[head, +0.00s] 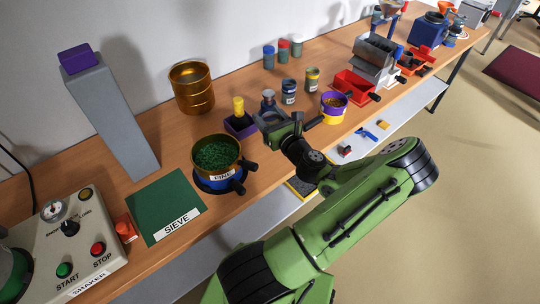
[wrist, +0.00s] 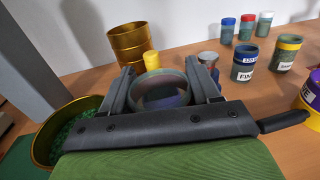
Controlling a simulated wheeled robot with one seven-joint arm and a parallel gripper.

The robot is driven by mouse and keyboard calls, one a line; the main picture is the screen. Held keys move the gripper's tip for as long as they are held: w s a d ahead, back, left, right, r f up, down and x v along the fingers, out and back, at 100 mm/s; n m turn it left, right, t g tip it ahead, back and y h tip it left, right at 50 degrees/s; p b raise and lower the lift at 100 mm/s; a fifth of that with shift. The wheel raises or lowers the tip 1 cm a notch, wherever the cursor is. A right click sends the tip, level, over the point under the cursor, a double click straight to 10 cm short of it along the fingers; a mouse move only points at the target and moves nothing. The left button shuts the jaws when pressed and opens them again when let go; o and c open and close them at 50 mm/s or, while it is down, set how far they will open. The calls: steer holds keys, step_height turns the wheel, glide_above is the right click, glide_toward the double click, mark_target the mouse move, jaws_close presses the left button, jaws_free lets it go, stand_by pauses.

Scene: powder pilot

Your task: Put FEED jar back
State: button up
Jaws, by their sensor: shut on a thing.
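My gripper (head: 272,119) is shut on a grey-green, see-through, round jar (wrist: 160,94). The jar sits between the two dark fingers in the wrist view, and I look down onto its round top. No label on it can be read, so I cannot tell from its face that it is the FEED jar. In the head view the fingers and wrist mostly hide it. The gripper is over the wooden bench, right of the purple block with a yellow knob (head: 239,107). Whether the jar touches the bench cannot be told.
A sieve of green granules labelled FINE (head: 217,155) is on the left. Behind the gripper stand a grey-topped container (head: 268,97), a blue-banded jar (head: 289,87) and a yellow-topped jar (head: 312,76). A purple-and-yellow bowl (head: 333,105) is to the right. A golden cylinder (head: 192,88) stands at the back.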

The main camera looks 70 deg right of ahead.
step_height(320, 180, down, 9)
steer(key=b, duration=0.2)
steer(key=shift+w+r+b, duration=0.1)
steer(key=shift+r+b, duration=0.05)
steer(key=shift+b, duration=0.2)
steer(key=o, duration=1.5)
steer(key=shift+c, duration=0.2)
steer(key=shift+r, duration=0.15)
steer(key=p+v, duration=0.1)
steer(key=v, duration=1.1)
